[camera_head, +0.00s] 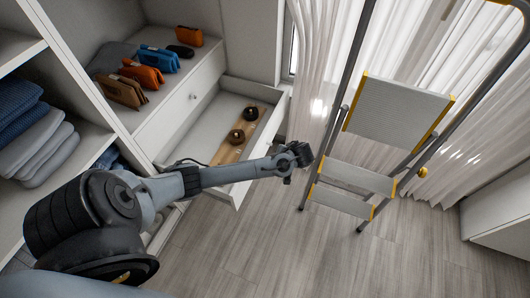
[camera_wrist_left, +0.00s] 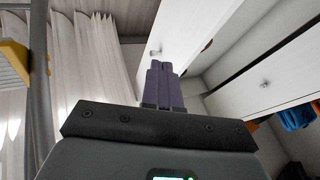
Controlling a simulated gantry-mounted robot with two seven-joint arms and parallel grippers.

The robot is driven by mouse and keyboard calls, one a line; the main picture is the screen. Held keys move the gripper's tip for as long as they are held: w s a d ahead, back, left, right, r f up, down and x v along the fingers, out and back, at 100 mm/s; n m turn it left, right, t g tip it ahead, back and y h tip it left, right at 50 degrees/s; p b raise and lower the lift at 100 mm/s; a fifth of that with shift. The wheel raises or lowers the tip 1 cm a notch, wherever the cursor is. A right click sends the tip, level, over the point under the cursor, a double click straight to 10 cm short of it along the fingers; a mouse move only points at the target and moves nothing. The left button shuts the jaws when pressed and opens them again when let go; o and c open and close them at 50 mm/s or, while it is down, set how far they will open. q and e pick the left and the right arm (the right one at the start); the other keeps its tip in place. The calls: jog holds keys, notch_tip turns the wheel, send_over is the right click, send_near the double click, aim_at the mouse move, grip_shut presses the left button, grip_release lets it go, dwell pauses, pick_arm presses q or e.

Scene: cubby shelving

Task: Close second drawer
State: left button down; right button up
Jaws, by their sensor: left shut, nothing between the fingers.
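The open drawer (camera_head: 208,128) is white and sticks out from the cabinet below a shut upper drawer (camera_head: 180,108). My left arm reaches across it, hiding part of its front. My left gripper (camera_head: 300,157) is at the outer side of the drawer front. In the left wrist view, the shut, empty fingers (camera_wrist_left: 163,84) point toward a white drawer front (camera_wrist_left: 192,35) with a small round knob (camera_wrist_left: 154,53) just beyond the fingertips. I cannot tell whether they touch. My right gripper is not in view.
A wooden tray (camera_head: 229,151) with two dark round items lies in the open drawer. Handbags (camera_head: 143,74) stand on the surface above. A stepladder (camera_head: 352,177) stands right of my gripper, before white curtains (camera_head: 317,60). Open floor (camera_head: 258,250) lies in front.

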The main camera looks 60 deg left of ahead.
pick_arm(q)
jog(key=a, duration=0.1)
jog(key=b, duration=0.7)
send_near(261, 148)
jog(key=x, duration=0.4)
jog(key=shift+s+f, duration=0.15)
jog(key=shift+f, duration=0.25)
jog(key=shift+a+p, duration=0.1)
jog(key=shift+p, duration=0.2)
